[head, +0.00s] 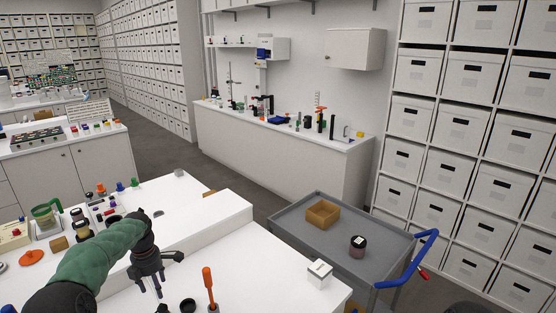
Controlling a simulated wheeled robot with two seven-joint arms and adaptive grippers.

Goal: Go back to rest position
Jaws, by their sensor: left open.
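My left arm comes in from the lower left with a green sleeve. My left gripper (150,287) is open and points down over the white table (250,262), with nothing seen between its fingers. My right gripper is not in view. A tan open box (322,213) stands on the cart, behind and left of the jar.
A screwdriver with an orange handle (208,283) stands right of the left gripper, near a small black cup (188,305). A white box (319,272) sits near the table's right edge. The cart has a blue handle (413,262).

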